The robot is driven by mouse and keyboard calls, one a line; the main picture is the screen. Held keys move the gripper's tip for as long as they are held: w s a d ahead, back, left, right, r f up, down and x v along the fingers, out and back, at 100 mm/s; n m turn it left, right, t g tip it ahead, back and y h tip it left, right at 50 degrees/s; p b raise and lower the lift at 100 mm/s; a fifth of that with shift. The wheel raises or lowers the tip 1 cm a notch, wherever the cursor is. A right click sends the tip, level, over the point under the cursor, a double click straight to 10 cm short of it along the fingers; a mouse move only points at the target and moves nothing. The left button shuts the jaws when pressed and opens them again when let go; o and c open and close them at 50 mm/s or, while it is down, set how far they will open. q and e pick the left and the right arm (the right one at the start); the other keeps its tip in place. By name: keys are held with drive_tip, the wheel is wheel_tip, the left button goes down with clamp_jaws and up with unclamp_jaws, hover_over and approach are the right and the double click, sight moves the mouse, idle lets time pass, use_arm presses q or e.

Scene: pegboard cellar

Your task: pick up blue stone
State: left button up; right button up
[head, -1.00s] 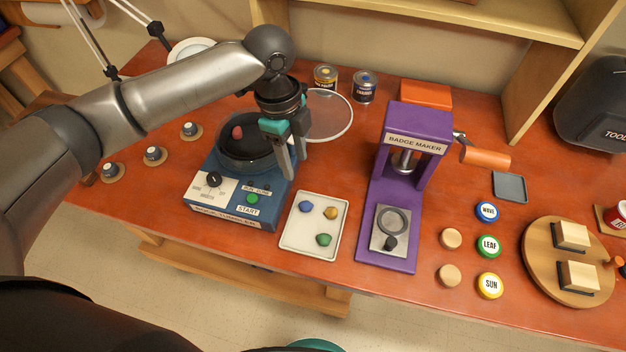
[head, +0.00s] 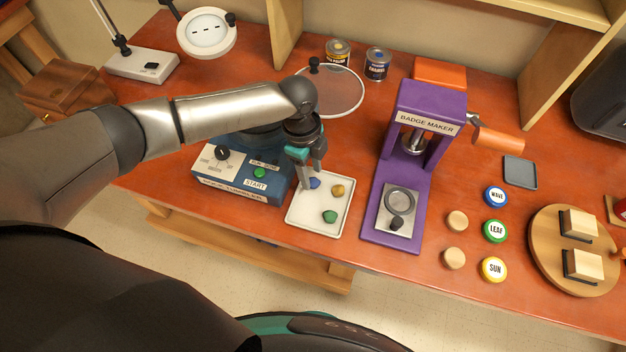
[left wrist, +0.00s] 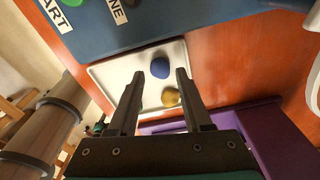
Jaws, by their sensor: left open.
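The blue stone (head: 314,183) lies at the upper left of a white tray (head: 318,228). It also shows in the left wrist view (left wrist: 160,68), just beyond and between my fingertips. A yellow stone (head: 338,190) and a green stone (head: 330,216) share the tray. My left gripper (head: 308,181) is open and empty, with its fingers pointing down at the blue stone. In the left wrist view my left gripper (left wrist: 171,78) has one finger on each side, short of the stone. My right gripper is not in view.
The blue tumbler machine (head: 240,180) stands left of the tray, partly behind my arm. The purple badge maker (head: 380,220) stands close on the right. A round clear lid (head: 335,95) lies behind. Several badges and wooden discs lie further right.

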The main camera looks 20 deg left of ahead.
sight(314, 182)
use_arm(q)
drive_tip(key=shift+d+f, duration=0.15)
drive_tip(key=shift+f, duration=1.05)
clamp_jaws()
